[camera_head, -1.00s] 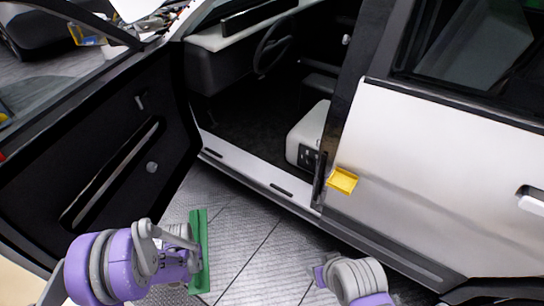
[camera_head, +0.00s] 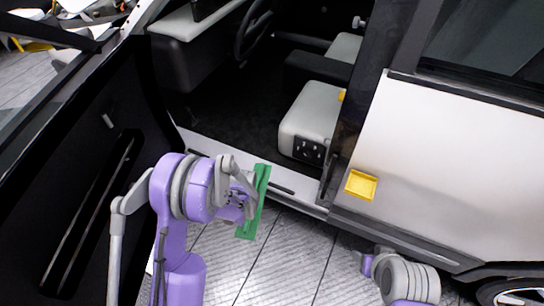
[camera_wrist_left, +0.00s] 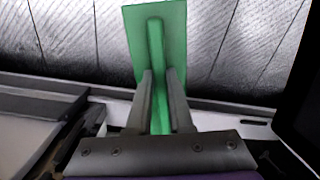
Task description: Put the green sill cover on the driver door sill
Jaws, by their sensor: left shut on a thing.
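The green sill cover (camera_head: 256,204) is a flat strip with a raised rib, which shows in the left wrist view (camera_wrist_left: 174,40). My left gripper (camera_head: 243,203) is shut on the rib; its two fingers also show in the left wrist view (camera_wrist_left: 160,95). In the head view the cover hangs tilted, its top end overlapping the sill in the picture. I cannot tell if it touches. The light driver door sill (camera_head: 201,142) runs along the bottom of the open doorway. My right gripper (camera_head: 366,264) is at the bottom right, and its fingertips are not clear.
The open black driver door (camera_head: 75,175) stands to the left of my left arm. A seat (camera_head: 308,115) is inside the doorway. A yellow tray (camera_head: 361,185) is on the white rear door (camera_head: 450,175). Tiled floor (camera_head: 290,250) is free between the arms.

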